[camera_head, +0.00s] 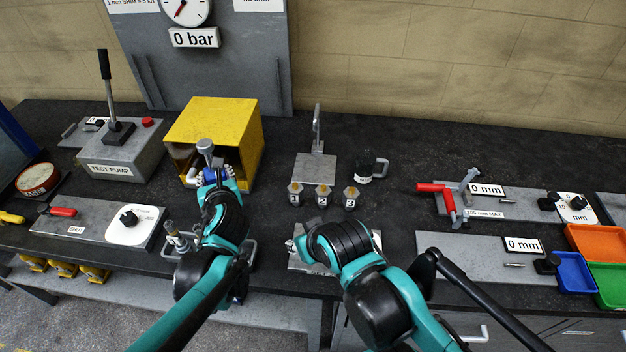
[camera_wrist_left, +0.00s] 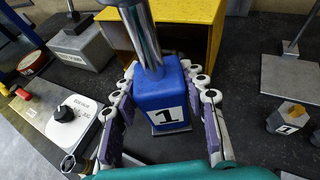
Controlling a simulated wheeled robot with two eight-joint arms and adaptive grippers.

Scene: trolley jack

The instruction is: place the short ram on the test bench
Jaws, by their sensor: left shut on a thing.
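A blue ram marked 1 (camera_wrist_left: 165,95) with a chrome rod (camera_wrist_left: 140,35) is upright between the fingers of my left gripper (camera_wrist_left: 162,110). In the head view its silver top (camera_head: 205,147) shows above the left gripper (camera_head: 212,178), in front of the open side of a yellow box (camera_head: 215,120). A gauge board reading 0 bar (camera_head: 194,38) stands behind the box. The box also shows in the left wrist view (camera_wrist_left: 205,20). My right gripper (camera_head: 298,246) is low at the front middle, mostly hidden by its own wrist, so its jaws cannot be judged.
A test pump (camera_head: 125,155) with an upright lever stands left of the box. Several numbered hex pieces (camera_head: 322,195) and a plate with an upright post (camera_head: 315,168) stand to the right. Measuring fixtures (camera_head: 490,260) and colored trays (camera_head: 597,243) fill the far right.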

